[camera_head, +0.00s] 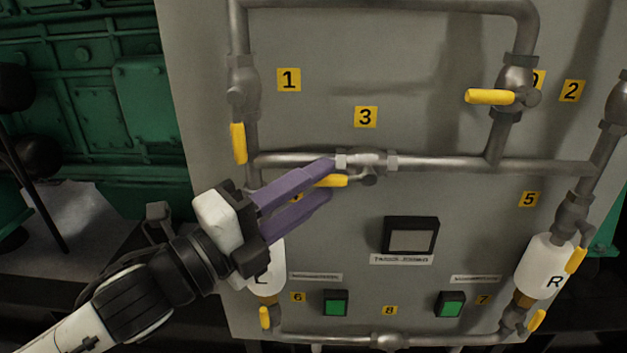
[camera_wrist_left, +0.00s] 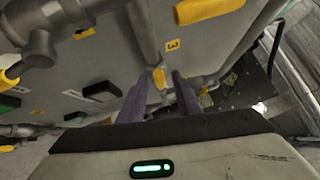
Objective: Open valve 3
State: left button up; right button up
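Valve 3 (camera_head: 365,160) sits in the horizontal pipe below the yellow "3" label (camera_head: 366,117). Its yellow handle (camera_head: 336,181) points left, roughly along the pipe. My left gripper (camera_head: 328,178) reaches in from the left with its two purple fingers apart. The handle's free end lies between the fingertips, the upper finger partly hiding the pipe. In the left wrist view the yellow handle (camera_wrist_left: 160,78) also shows between the spread fingers of the gripper (camera_wrist_left: 161,84). I cannot tell whether a finger touches it. My right gripper is not in view.
A valve with a yellow handle (camera_head: 489,97) is up to the right. Another yellow handle (camera_head: 238,143) hangs on the left pipe. A dark-framed display (camera_head: 411,236) and green buttons (camera_head: 336,303) are below. The panel right of valve 3's label is fairly clear.

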pick_arm(q)
jog(key=shift+w+d, duration=0.1)
jog(key=shift+c, duration=0.5)
grip_shut()
jog(key=shift+f, duration=0.15)
jog(key=shift+n+t, duration=0.3)
jog(key=shift+o, duration=0.5)
grip_release()
